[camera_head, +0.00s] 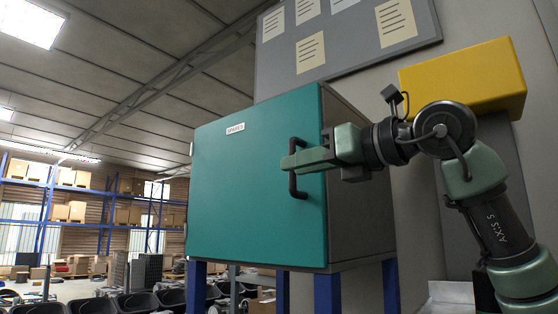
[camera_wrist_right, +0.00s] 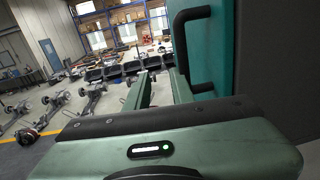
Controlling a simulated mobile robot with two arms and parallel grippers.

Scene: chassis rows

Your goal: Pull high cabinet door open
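The high cabinet has a teal door (camera_head: 245,180) with a "SPARES" label, and the door looks shut against the grey cabinet body (camera_head: 355,215). A dark bar handle (camera_head: 292,186) stands upright near the door's right edge. My right gripper (camera_head: 290,160) reaches in from the right and overlaps the handle's middle. In the right wrist view its two fingers (camera_wrist_right: 160,88) are apart, with nothing seen held between them. The handle (camera_wrist_right: 179,48) there runs just beyond and beside the right finger; whether they touch I cannot tell. My left gripper is not in view.
A yellow box (camera_head: 465,78) juts out above my right arm. A board with papers (camera_head: 345,45) hangs above the cabinet. Blue legs (camera_head: 327,292) hold the cabinet up. Black bins (camera_head: 135,302) and blue shelving (camera_head: 110,210) stand behind at left. The space before the door looks clear.

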